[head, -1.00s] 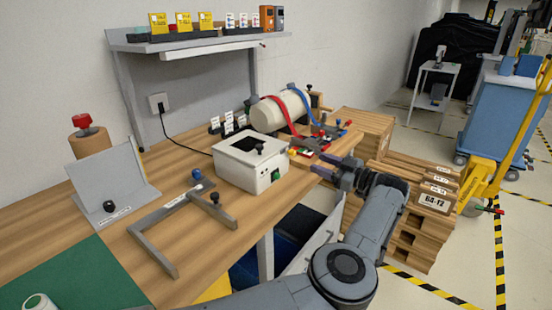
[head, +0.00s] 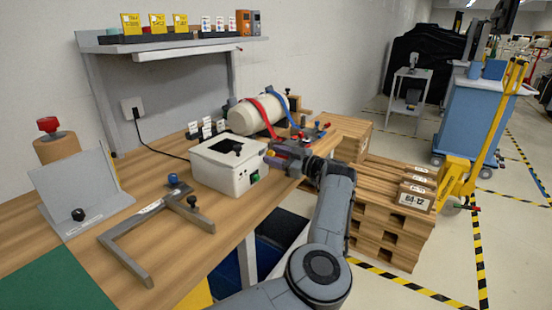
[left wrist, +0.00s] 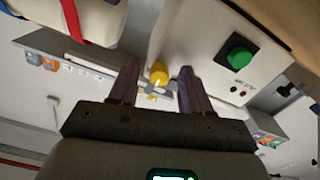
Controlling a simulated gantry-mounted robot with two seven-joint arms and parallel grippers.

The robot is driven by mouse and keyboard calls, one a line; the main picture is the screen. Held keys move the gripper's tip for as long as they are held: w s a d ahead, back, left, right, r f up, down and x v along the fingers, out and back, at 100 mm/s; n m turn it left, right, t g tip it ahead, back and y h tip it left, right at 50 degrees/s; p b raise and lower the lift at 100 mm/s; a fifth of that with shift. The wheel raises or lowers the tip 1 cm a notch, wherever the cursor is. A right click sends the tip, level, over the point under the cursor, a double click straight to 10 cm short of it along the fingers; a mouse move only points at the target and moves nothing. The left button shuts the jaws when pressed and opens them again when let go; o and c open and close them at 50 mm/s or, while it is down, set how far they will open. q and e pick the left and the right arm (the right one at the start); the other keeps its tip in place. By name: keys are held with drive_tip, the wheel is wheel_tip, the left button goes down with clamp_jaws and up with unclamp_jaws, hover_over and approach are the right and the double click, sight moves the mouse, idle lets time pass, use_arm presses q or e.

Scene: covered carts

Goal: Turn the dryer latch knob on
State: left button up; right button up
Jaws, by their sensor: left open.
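The dryer is a white box (head: 226,170) on the wooden bench, with a green button (head: 255,179) on its front and a black knob (head: 237,149) on top. In the left wrist view, a yellow knob (left wrist: 159,72) stands out from the side of the white box, beside the face with the green button (left wrist: 239,58). My left gripper (head: 274,156) is at the box's right side, its fingers open on either side of the yellow knob. A gap shows between the knob and each finger. My right gripper is not in view.
A cream cylinder (head: 246,117) with red and blue straps lies behind the box. A grey angled frame (head: 128,258) and a tilted grey panel (head: 75,187) are to the left on the bench. Stacked wooden pallets (head: 385,235) stand at the right.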

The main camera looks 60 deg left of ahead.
use_arm(q)
drive_tip(key=shift+a, duration=0.1)
drive_tip(key=shift+c, duration=0.5)
clamp_jaws()
